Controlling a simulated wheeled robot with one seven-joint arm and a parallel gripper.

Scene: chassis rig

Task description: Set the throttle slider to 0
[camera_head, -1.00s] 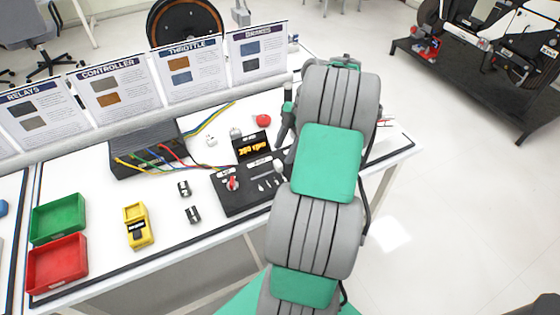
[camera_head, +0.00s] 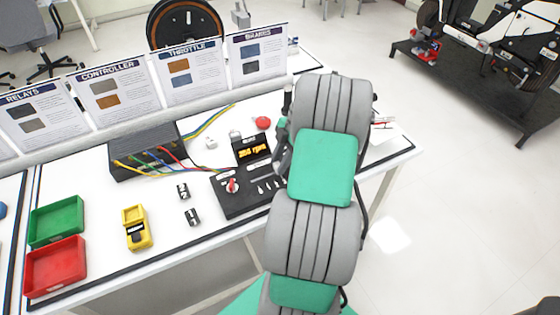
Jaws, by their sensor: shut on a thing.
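The black control panel (camera_head: 238,199) lies on the white bench with a red-and-white rotary knob (camera_head: 232,186) and several small switches. The throttle slider's dark slot (camera_head: 264,173) runs along its upper right part. My gripper (camera_head: 282,158) is at the slot's right end, partly hidden by my arm. It is shut on the slider's knob, which the fingers and arm hide. A small black display (camera_head: 252,149) behind the panel shows amber figures with "rpm", too blurred to read surely.
A black controller box (camera_head: 145,150) with coloured cables stands behind left. A red button (camera_head: 263,123) is behind the display. Two small black-and-white parts lie left of the panel.

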